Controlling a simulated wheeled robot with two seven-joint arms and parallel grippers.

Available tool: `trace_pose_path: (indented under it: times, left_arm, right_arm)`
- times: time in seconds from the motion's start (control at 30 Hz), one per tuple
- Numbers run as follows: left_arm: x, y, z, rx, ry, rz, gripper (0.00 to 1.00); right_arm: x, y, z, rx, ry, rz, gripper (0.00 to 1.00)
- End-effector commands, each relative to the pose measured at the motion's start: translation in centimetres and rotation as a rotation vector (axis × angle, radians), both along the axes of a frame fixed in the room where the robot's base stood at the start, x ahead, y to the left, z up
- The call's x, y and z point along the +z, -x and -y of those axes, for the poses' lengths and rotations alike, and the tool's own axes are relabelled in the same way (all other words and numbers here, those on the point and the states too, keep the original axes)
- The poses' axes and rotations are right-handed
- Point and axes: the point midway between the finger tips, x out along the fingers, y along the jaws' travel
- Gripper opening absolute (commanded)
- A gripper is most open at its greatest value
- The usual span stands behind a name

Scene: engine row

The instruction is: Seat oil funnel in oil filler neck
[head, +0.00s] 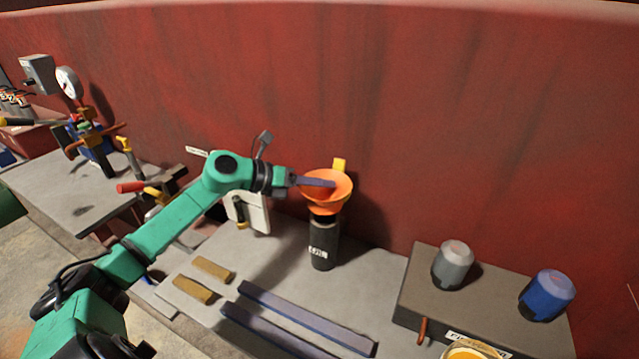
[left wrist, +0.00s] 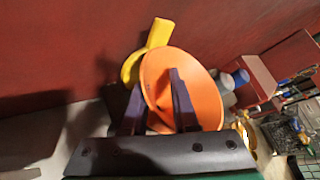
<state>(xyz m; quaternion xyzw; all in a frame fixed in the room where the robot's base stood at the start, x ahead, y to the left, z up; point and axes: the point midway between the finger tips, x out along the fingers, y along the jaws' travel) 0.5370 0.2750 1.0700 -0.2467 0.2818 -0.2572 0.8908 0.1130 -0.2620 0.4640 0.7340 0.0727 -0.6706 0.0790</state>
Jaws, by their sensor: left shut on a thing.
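The orange oil funnel (head: 341,197) is upright, wide mouth up, directly over the dark, labelled oil filler neck (head: 323,245). Its lower end meets the top of the neck in the head view; I cannot tell how far the spout is inside. My left gripper (head: 327,184) reaches in from the left and is shut on the funnel's wall. In the left wrist view the funnel (left wrist: 205,95) shows between and behind the fingers (left wrist: 155,95), and hides the neck. A yellow piece (head: 339,164) stands up at the funnel's far side. My right gripper is not in view.
Two purple-grey bars (head: 305,318) and two tan blocks (head: 213,269) lie on the grey bench (head: 375,272). A brown box (head: 408,303) with grey (head: 453,264) and blue (head: 547,295) caps stands at right. The red wall (head: 450,120) is close behind.

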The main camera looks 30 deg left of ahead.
Motion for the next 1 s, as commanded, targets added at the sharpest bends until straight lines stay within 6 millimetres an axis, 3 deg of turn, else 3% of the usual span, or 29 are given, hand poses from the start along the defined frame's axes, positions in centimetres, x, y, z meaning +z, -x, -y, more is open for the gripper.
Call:
trace_pose_path:
  times: [1.0]
  left_arm:
    - [-0.01,0.01,-0.01,0.001,0.0,0.001,0.0]
  right_arm:
    - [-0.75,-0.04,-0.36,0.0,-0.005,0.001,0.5]
